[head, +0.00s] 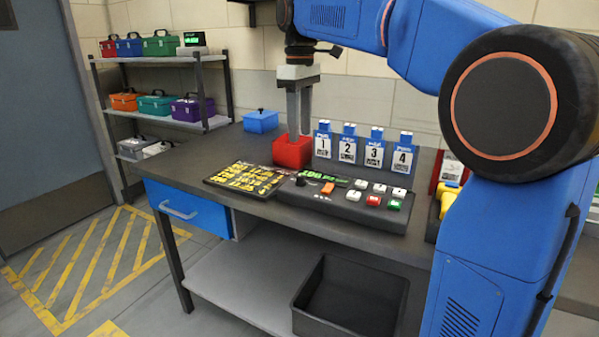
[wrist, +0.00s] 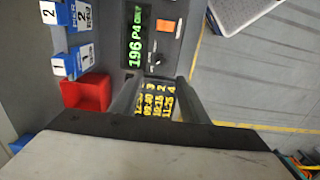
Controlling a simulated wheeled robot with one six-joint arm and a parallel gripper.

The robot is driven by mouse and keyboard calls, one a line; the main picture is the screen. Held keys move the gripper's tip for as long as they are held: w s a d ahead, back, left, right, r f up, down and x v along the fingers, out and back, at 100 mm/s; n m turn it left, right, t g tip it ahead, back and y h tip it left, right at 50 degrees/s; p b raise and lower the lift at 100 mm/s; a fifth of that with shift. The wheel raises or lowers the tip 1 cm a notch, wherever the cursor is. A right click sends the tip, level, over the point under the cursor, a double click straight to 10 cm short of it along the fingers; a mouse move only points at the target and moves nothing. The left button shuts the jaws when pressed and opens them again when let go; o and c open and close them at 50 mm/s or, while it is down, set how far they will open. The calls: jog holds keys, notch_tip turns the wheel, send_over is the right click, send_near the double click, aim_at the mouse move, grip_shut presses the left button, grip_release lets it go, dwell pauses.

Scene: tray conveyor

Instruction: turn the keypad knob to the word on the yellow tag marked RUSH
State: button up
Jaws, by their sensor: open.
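The dark keypad (head: 352,208) lies near the front of the bench, with a small black knob (head: 300,182) at its left end. The knob also shows in the wrist view (wrist: 154,60), just beyond my fingertips. The words around it are too small to read. A black board (head: 215,181) with several yellow labels lies left of the keypad; I cannot make out which is marked RUSH. My gripper (head: 300,135) points down, open and empty, above and behind the knob, in front of the red bin. Its fingers also show in the wrist view (wrist: 158,84).
The red bin (head: 291,153), a blue box (head: 261,122) and numbered card holders (head: 348,149) stand behind. A black tray (head: 350,298) is on the lower shelf. Shelves with toolboxes stand at left.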

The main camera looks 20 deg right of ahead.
aim_at(300, 176)
notch_tip(300, 176, down, 13)
jog(key=shift+r, duration=0.15)
dwell(0.4)
grip_shut()
jog(key=shift+m, duration=0.4)
jog(key=m, duration=0.3)
jog(key=shift+m, duration=2.5)
